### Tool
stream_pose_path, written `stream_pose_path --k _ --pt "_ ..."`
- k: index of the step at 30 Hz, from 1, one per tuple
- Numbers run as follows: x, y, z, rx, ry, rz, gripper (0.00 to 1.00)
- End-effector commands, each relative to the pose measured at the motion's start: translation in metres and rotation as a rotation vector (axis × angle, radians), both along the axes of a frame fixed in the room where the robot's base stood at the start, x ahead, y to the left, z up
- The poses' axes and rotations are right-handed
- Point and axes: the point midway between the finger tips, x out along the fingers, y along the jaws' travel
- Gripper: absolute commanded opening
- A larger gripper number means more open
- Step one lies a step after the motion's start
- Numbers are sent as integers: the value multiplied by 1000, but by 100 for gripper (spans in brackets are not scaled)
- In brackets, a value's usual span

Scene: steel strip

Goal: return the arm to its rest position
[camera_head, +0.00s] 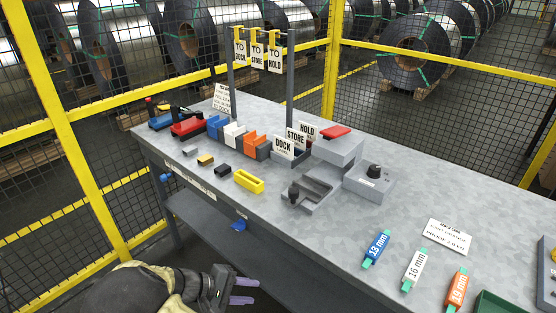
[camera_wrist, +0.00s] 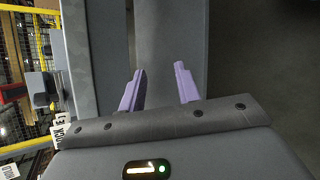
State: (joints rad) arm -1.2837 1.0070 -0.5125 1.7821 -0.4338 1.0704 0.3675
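My gripper (camera_head: 244,291) is at the bottom left of the head view, in front of the workbench and lower than its top. Its two purple fingers point to the right in that view. In the wrist view my gripper (camera_wrist: 160,88) has its fingers well apart, with nothing between them but the grey bench surface or shelf behind. It is open and empty. My dark arm comes in from the bottom edge of the head view; most of it is out of view.
Yellow-framed mesh fencing (camera_head: 75,150) stands behind and left.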

Motion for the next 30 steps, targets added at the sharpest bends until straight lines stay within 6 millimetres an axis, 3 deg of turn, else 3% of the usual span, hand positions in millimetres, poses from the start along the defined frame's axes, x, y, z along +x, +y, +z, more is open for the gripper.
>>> stream_pose_path --k 3,12,20,30 --pt "3 -34 7 133 69 -113 33" --pt "-2 -102 30 468 136 -335 33" --pt "-15 -150 60 742 77 -478 33" --pt "-39 -202 101 1002 -118 -591 33"
